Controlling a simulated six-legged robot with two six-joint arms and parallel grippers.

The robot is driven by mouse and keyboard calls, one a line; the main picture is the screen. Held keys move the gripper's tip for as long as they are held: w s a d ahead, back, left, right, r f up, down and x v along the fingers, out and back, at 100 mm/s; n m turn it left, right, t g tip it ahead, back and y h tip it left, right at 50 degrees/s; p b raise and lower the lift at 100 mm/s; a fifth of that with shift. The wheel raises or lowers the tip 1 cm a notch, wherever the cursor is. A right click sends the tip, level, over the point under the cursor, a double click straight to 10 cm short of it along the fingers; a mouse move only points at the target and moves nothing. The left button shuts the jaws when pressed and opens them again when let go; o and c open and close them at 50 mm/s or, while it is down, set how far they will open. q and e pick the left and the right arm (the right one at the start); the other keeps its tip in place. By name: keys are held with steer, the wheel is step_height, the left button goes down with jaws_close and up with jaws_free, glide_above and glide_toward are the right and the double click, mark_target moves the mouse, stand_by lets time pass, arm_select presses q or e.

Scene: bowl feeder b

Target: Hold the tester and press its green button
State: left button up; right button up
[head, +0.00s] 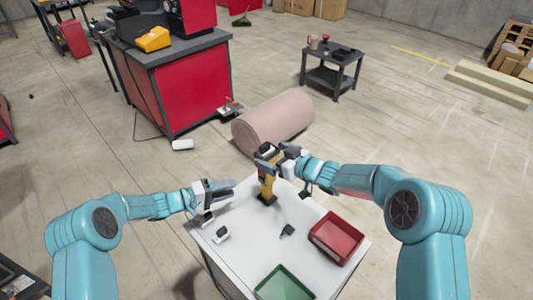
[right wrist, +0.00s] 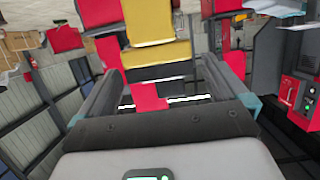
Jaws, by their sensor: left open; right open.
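The tester (head: 267,188) is a yellow upright body on a dark foot, standing at the far edge of the white table (head: 250,262). My right gripper (head: 270,159) is open at the tester's upper part, with its dark fingers near it. In the right wrist view a yellow block (right wrist: 157,58), seemingly the tester, shows between the spread fingers. I cannot tell whether they touch it. The green button cannot be made out. My left gripper (head: 222,194) is open and empty, left of the tester above the table's left side.
A red bin (head: 352,231) stands at the table's right and a green bin (head: 284,281) at its front. A small white-and-black part (head: 221,235) and a small dark part (head: 288,230) lie on the table. A pinkish roll (head: 275,120) lies on the floor behind.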

steer(key=shift+x, duration=1.65)
steer(key=shift+f, duration=0.1)
steer(key=c, duration=1.1)
arm_select(q)
steer(key=shift+c, duration=1.2)
arm_select(e)
steer(key=shift+c, duration=1.4)
arm_select(q)
jaws_close()
arm_select(e)
steer(key=shift+w, duration=0.1)
